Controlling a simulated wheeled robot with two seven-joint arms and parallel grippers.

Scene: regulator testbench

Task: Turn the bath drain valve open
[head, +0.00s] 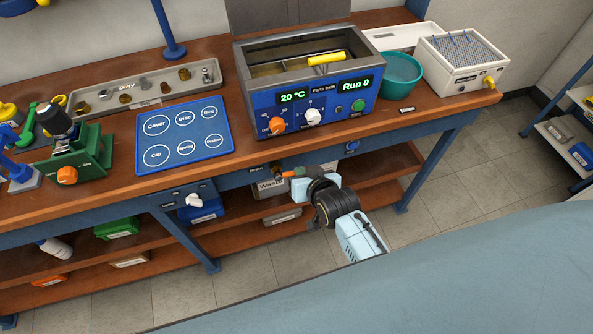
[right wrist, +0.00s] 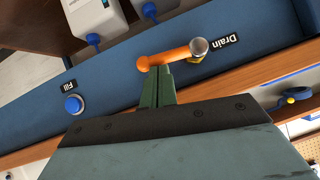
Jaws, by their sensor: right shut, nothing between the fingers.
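The bath drain valve has an orange lever (right wrist: 165,57) on a round metal hub (right wrist: 198,47), beside a "Drain" label (right wrist: 226,42) on the blue bench rail. In the right wrist view the lever points left from the hub, roughly along the rail. In the head view the lever (head: 285,174) shows small below the bath (head: 350,88). My right gripper (right wrist: 160,70) is shut and empty, its green fingertips at the lever's side. I cannot tell whether they touch. My right gripper also shows in the head view (head: 300,173). My left gripper is not in view.
A blue knob (right wrist: 73,104) by the "Fill" label sits farther along the rail. A grey waste container (head: 270,188) is below the drain. The wooden bench top (head: 215,178) overhangs the rail, and a lower shelf (head: 375,167) runs beneath. Floor in front is clear.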

